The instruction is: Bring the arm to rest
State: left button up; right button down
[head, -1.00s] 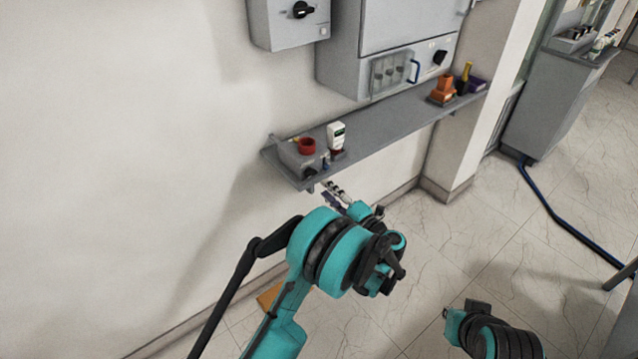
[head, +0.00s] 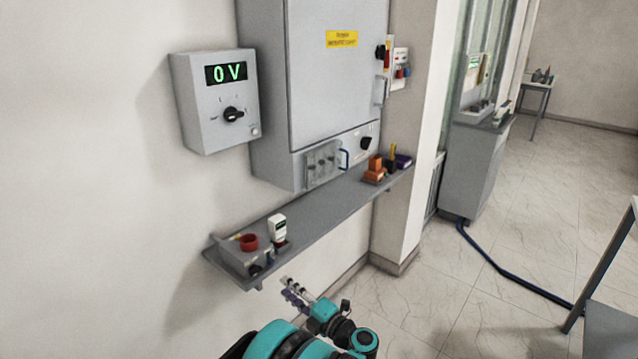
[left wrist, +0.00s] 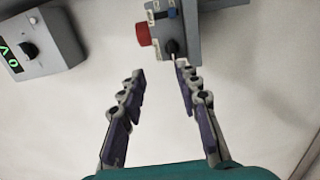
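My left gripper (head: 296,292) is low in the head view, in front of and below the left end of the grey wall shelf (head: 318,222). In the left wrist view my left gripper (left wrist: 160,70) has its two purple-padded fingers apart with nothing between them. A grey box with a red round part (head: 249,241) sits on the shelf's left end. It also shows upside down beyond the fingertips in the left wrist view, its red part (left wrist: 144,35) at top centre. My right gripper is not in view.
A white device (head: 277,228) stands beside the grey box. Orange blocks (head: 375,170) sit at the shelf's right end. A wall meter (head: 215,105) reads 0 V, left of a grey cabinet (head: 335,75). A blue cable (head: 510,275) crosses the open floor at right.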

pick_arm(q)
jog(key=d+r+m+t+h, duration=0.2)
jog(key=r+m+t+h, duration=0.3)
jog(key=r+m+h, duration=0.5)
jog(key=d+r+m+t+h, duration=0.2)
jog(key=r+m+t+h, duration=0.35)
jog(key=r, duration=0.85)
jog(key=s+a+f+m+g, duration=0.3)
jog(key=s+f+m+g, duration=0.1)
jog(key=s+f, duration=0.3)
jog(key=s+a+f+m+g+y, duration=0.1)
jog(key=s+a+f+m+g, duration=0.3)
jog(key=s, duration=0.8)
jog(key=s+a+f+m+g, duration=0.4)
jog(key=s+f+g, duration=0.3)
jog(key=s+f, duration=0.3)
jog(key=shift+s+f, duration=0.2)
jog(key=shift+f, duration=0.15)
jog(key=shift+m+y, duration=0.25)
